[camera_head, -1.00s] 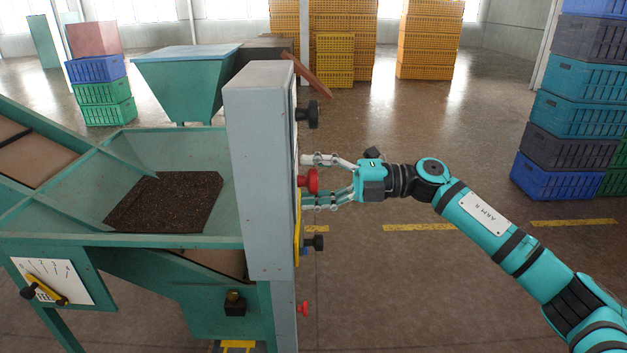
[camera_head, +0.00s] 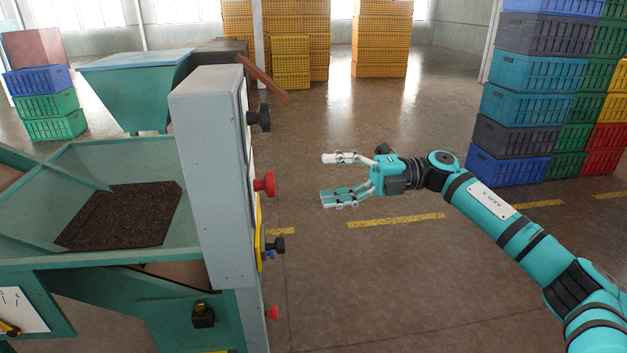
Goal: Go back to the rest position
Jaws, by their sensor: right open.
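My right gripper (camera_head: 333,178) is open and empty, in the air to the right of the machine's grey control column (camera_head: 215,170). Its two fingers point left toward the column, with a clear gap between them and the red knob (camera_head: 264,184) on the column's side. Black knobs (camera_head: 260,117) sit above and below the red one, and a smaller red knob (camera_head: 271,313) is lower down. My right arm (camera_head: 510,230) reaches in from the lower right. My left gripper does not show.
The green sorter (camera_head: 110,260) with dark material in its tray fills the left side. Stacked crates (camera_head: 520,105) stand at the right, and yellow crates (camera_head: 380,40) stand at the back. The floor (camera_head: 400,290) right of the column is clear.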

